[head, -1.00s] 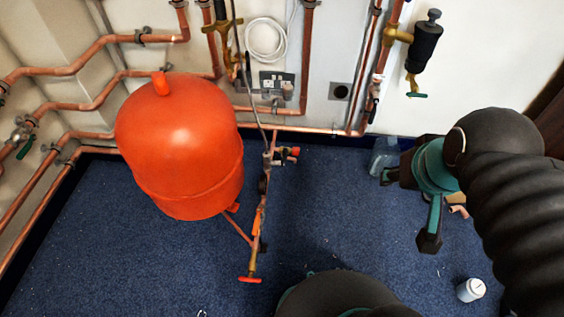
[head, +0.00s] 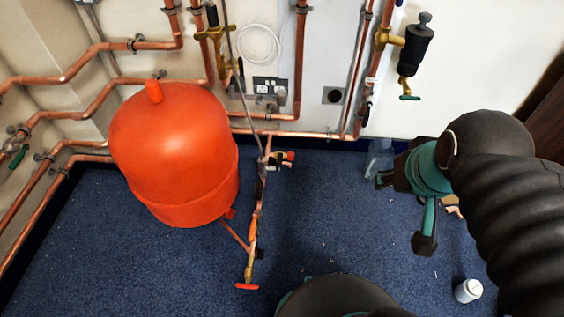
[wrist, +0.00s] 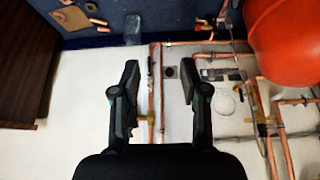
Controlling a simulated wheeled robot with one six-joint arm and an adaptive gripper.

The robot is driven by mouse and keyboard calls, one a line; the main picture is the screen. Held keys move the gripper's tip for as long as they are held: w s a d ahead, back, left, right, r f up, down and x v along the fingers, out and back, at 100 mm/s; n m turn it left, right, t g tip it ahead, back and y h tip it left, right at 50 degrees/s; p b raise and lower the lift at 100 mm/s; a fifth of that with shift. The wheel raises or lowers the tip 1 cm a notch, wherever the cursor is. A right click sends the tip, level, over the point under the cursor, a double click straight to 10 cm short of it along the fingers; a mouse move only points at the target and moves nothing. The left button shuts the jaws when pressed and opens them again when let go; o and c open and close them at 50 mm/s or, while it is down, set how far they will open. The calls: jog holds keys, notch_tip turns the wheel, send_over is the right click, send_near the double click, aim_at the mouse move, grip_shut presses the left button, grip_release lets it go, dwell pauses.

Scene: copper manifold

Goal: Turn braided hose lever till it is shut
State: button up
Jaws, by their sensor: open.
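A thin grey braided hose (head: 243,85) comes down the wall and joins an upright copper pipe with valves, right of the red vessel (head: 180,150). A small dark lever-like part (head: 259,188) sits on that pipe below the hose end; its exact position is too small to tell. In the wrist view, the hose (wrist: 232,40) shows near the red vessel (wrist: 295,45). My gripper (wrist: 159,82) is open and empty, fingers spread, with wall and pipes visible beyond them. It is well right of the hose in the head view and touches nothing I can see.
A red handle (head: 247,286) ends the valve pipe low down. Copper pipes (head: 300,60) run along the wall. A black cylinder (head: 415,45) hangs at upper right.

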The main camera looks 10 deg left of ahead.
jog(key=m+g+y+b, duration=0.2)
jog(key=m+g+y, duration=0.1)
jog(key=m+y, duration=1.6)
send_near(280, 157)
jog(key=shift+m+h, duration=0.3)
jog(key=shift+h, duration=0.3)
jog(key=a, duration=0.3)
jog(key=w+a, duration=0.1)
jog(key=a, duration=0.2)
jog(key=w+a+p, duration=0.1)
jog(key=a, duration=0.3)
jog(key=shift+w+f, duration=0.1)
